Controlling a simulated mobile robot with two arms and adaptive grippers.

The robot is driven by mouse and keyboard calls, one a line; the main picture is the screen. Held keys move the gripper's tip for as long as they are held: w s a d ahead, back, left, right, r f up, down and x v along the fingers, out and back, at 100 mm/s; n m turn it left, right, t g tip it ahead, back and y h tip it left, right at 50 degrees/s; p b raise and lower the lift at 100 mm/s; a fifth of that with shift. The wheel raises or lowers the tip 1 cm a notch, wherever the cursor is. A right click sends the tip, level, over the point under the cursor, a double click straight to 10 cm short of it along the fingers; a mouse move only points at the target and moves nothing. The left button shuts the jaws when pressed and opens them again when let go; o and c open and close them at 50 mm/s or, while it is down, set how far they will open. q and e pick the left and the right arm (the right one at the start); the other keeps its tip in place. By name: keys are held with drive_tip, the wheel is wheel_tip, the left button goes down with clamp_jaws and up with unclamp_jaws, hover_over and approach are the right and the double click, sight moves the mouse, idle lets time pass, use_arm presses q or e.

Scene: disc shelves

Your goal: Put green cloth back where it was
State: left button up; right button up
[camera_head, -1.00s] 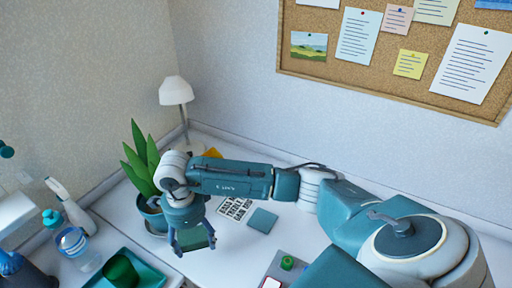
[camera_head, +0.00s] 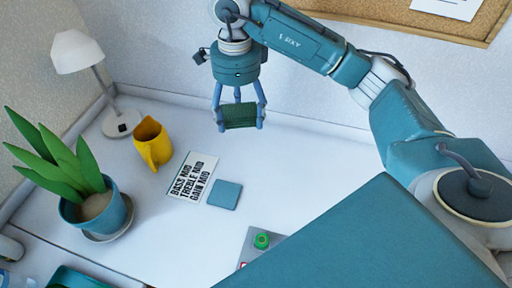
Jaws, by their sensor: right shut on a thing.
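The green cloth (camera_head: 239,116) is held between the fingertips of my right gripper (camera_head: 241,122). The gripper is shut on it and points down, in front of the back wall in the upper middle of the head view. The cloth looks like a small dark green folded block, and it appears held above the white desk top (camera_head: 310,175). My left gripper is not in view.
A teal square (camera_head: 224,194) and a printed label card (camera_head: 193,177) lie on the desk. A grey box with a green button (camera_head: 262,241) is at the front.

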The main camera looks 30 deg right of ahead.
wheel_tip(320, 180, down, 6)
drive_tip(key=p, duration=0.2)
hover_over(244, 167)
wheel_tip(244, 167, down, 9)
drive_tip(key=shift+a+r, duration=0.1)
drive_tip(key=shift+r, duration=0.1)
drive_tip(key=shift+f, duration=0.5)
wheel_tip(244, 167, down, 4)
drive_tip(key=shift+r, duration=0.25)
drive_tip(key=shift+f, duration=0.2)
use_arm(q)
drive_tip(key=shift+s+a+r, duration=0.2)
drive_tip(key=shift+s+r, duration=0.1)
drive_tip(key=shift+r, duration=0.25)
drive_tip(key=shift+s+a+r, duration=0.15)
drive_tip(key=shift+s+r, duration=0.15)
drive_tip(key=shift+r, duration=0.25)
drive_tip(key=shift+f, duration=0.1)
